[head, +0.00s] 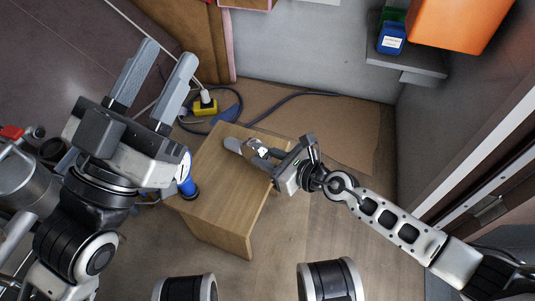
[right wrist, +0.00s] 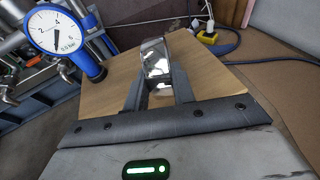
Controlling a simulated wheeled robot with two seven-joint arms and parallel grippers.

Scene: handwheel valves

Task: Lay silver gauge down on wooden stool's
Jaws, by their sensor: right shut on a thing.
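The silver gauge (head: 259,148) is a small shiny metal piece over the wooden stool's top (head: 215,180). My right gripper (head: 248,150) is shut on it. In the right wrist view, the gauge (right wrist: 154,58) stands between the two dark fingers of the right gripper (right wrist: 158,85), with the stool top (right wrist: 112,90) behind and around it. I cannot tell whether the gauge touches the wood. Its dial face is not clear. My left gripper (head: 162,75) is open and empty, raised to the left of the stool.
A blue-rimmed gauge with a white dial (right wrist: 57,33) stands by metal pipes left of the stool. A yellow socket block (head: 204,106) and dark cable lie on the floor behind the stool. A blue container (head: 391,39) and an orange box (head: 458,22) are at upper right.

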